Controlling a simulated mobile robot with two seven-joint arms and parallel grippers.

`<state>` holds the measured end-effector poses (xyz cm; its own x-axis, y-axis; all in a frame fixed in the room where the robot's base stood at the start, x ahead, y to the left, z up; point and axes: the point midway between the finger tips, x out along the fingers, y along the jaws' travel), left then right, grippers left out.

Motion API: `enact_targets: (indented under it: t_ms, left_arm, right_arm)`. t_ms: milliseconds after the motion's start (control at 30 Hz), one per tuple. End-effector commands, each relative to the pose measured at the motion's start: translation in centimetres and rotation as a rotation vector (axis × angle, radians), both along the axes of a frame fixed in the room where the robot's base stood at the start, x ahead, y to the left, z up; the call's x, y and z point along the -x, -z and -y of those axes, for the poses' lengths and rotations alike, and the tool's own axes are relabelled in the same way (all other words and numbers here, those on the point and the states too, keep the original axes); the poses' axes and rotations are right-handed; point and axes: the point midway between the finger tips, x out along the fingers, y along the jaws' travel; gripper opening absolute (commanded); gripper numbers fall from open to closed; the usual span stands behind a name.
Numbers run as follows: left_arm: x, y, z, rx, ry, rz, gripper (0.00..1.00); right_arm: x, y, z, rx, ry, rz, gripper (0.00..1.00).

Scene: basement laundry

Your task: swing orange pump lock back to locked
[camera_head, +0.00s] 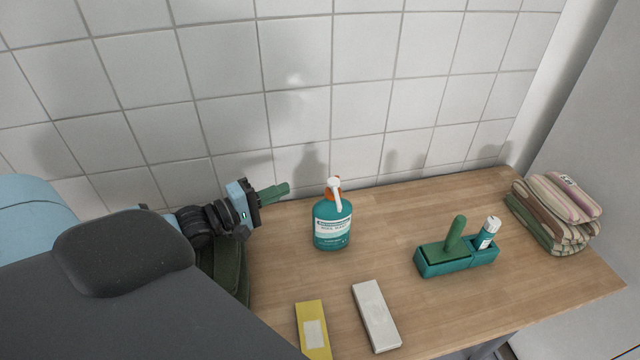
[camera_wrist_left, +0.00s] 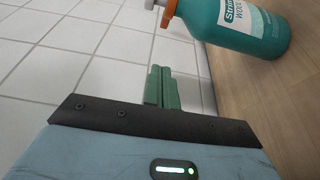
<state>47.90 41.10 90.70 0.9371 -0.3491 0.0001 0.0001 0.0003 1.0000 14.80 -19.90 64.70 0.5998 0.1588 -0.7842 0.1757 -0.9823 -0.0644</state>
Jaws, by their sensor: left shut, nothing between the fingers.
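A teal pump bottle (camera_head: 332,228) with a white label stands upright on the wooden counter near the tiled wall. In the left wrist view the shut fingers (camera_wrist_left: 161,88) show below the bottle (camera_wrist_left: 245,28), whose orange lock (camera_wrist_left: 168,13) is at the top edge. My right gripper is not in view.
A teal caddy (camera_head: 457,262) with a green-handled item and a small bottle (camera_head: 488,232) stands to the right. Folded striped cloths (camera_head: 556,210) lie at the far right. A yellow box (camera_head: 312,330) and a white box (camera_head: 376,315) lie in front. The counter (camera_head: 395,215) between bottle and caddy is clear.

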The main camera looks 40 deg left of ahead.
Motion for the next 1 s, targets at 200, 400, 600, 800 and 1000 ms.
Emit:
enact_targets:
  t_ms: [200, 400, 600, 800, 1000]
  left_arm:
    - [-2.4, 0.0, 0.9, 0.002, -0.001, 0.002, 0.0]
    - [-4.6, -0.1, 1.7, 0.002, 0.0, 0.002, 0.0]
    - [-6.5, -0.2, 3.0, 0.005, 0.0, 0.003, 0.0]
    - [-7.4, -0.4, 5.1, 0.003, 0.0, 0.004, 0.0]
    - [-7.7, -0.1, 5.9, 0.0, 0.0, 0.001, 0.0]
  right_arm:
    - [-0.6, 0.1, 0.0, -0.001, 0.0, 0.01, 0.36]
    - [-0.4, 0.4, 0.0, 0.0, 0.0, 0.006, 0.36]
    - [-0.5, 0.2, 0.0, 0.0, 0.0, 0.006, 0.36]
    - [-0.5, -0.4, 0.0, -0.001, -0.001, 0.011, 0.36]
    - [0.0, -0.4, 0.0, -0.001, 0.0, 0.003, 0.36]
